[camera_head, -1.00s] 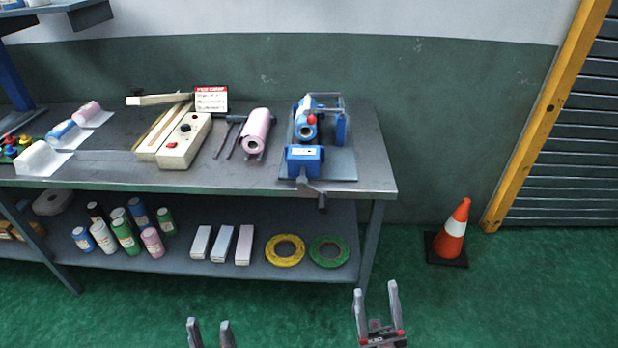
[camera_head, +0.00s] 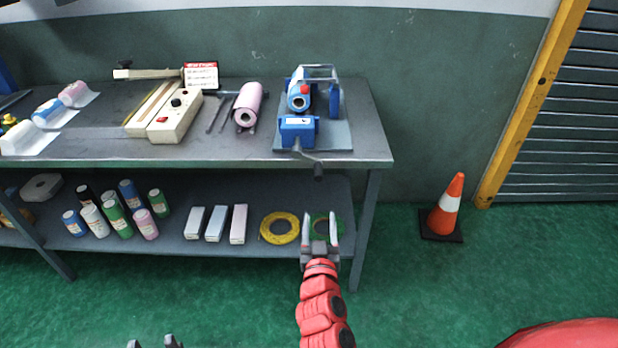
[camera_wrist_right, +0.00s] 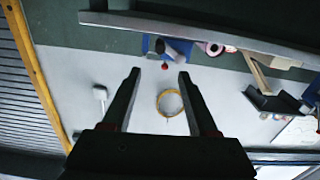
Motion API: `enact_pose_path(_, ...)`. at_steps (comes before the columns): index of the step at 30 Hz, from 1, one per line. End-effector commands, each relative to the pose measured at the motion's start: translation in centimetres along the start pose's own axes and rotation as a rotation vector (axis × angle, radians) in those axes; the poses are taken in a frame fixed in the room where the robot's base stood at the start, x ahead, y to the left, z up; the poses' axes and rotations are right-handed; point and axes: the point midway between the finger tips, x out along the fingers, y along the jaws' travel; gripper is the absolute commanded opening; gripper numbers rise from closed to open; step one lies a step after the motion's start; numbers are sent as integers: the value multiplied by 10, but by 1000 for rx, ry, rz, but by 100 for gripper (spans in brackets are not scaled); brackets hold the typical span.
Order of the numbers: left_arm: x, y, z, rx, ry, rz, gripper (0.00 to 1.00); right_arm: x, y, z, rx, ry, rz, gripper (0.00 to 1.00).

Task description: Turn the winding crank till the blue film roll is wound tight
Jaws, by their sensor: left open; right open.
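The blue winding device (camera_head: 298,130) stands at the right end of the bench top. A blue film roll (camera_head: 297,100) sits on it, beside a red knob (camera_head: 305,89). The winding crank (camera_head: 318,171) sticks out past the bench's front edge, its dark grip hanging down. My right gripper (camera_head: 320,222) is open and empty, below the crank in the picture and apart from it. In the right wrist view the open fingers (camera_wrist_right: 158,78) have nothing between them. My left gripper (camera_head: 153,343) is open at the bottom edge, mostly cut off.
A pink roll (camera_head: 249,105) and a cream control box (camera_head: 175,117) stand left of the device. A traffic cone (camera_head: 446,207) stands on the floor to the right.

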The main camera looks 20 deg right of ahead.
Motion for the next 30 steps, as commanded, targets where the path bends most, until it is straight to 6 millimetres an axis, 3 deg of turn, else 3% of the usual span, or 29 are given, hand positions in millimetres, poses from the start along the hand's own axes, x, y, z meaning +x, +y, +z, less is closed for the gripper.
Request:
enact_pose_path(18,26,-1,-4,0,0,0,50,124,0,-3,-2,1,-1,60)
enact_pose_path(24,27,-1,-5,0,0,0,50,154,0,-2,-1,1,0,60)
enact_pose_path(30,28,-1,-5,0,0,0,50,168,-1,0,-2,1,-4,60)
